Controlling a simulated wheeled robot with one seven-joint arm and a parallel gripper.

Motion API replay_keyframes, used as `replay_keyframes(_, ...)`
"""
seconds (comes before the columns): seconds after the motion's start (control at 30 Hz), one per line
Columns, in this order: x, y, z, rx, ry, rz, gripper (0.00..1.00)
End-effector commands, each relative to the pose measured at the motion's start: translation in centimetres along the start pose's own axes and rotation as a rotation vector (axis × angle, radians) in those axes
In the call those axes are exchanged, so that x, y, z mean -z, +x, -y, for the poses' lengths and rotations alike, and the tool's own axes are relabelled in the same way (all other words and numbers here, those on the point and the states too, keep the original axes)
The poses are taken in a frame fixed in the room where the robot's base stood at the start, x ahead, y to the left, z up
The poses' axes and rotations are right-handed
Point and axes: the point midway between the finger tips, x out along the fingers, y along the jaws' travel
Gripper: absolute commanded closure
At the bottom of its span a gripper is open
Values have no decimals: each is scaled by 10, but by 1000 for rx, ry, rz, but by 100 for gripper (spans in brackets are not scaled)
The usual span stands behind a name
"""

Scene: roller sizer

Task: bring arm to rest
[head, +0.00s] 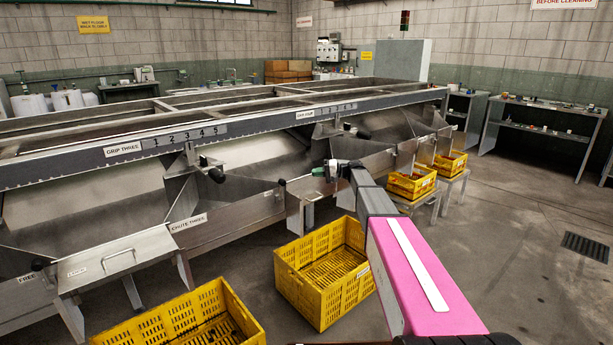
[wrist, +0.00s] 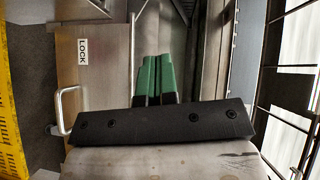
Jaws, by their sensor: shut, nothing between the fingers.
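My gripper (head: 319,171) is at the end of my outstretched arm in the head view, small and in front of the roller sizer's side (head: 245,215). In the wrist view its two green fingers (wrist: 154,78) lie together, shut, with nothing seen between them. My arm, pink with a white strip, reaches from the lower right toward the machine. A metal panel with a handle and a LOCK label (wrist: 95,75) lies left of the fingers in the wrist view. I cannot tell whether the fingers touch anything.
A yellow crate (head: 308,287) stands on the floor left of my arm, another (head: 140,330) at the bottom left. Two smaller-looking yellow crates (head: 405,190) (head: 452,160) sit on stands beyond my arm. The floor at right is open, with a drain grate (head: 586,247) and a bench (head: 545,132).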

Motion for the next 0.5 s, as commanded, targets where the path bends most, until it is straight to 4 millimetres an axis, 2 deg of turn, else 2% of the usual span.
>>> replay_keyframes(0.2, 0, -13, 1, -1, 0, -1, 100)
replay_keyframes(0.5, 0, -14, 0, -1, 0, 0, 100)
